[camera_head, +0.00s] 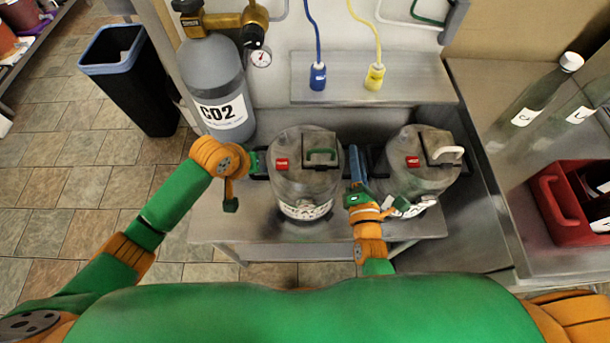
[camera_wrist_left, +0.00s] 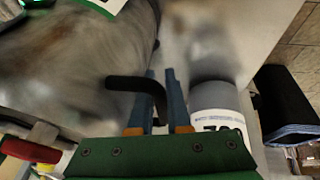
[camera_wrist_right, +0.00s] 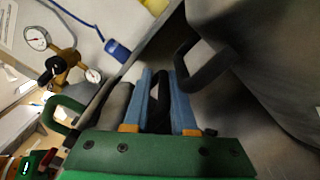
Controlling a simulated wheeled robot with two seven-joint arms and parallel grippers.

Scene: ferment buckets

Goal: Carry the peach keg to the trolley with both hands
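The peach keg (camera_head: 303,160), a grey metal keg with a green top handle, a red tag and a partly readable label, stands upright on a steel surface (camera_head: 225,228). My left gripper (camera_head: 252,164) is at its left side; in the left wrist view the fingers (camera_wrist_left: 162,105) straddle a black side handle (camera_wrist_left: 140,84). My right gripper (camera_head: 357,168) is between the two kegs; in the right wrist view a dark bar lies between the fingers (camera_wrist_right: 160,100), beside the green-handled keg. Whether either gripper clamps is unclear. I cannot identify a trolley.
A second keg (camera_head: 420,160) with a white top handle stands close right of my right gripper. A CO2 cylinder (camera_head: 216,85) stands behind left. A dark bin (camera_head: 135,85) is on the tiled floor. A red crate (camera_head: 570,205) and bottle (camera_head: 540,95) are right.

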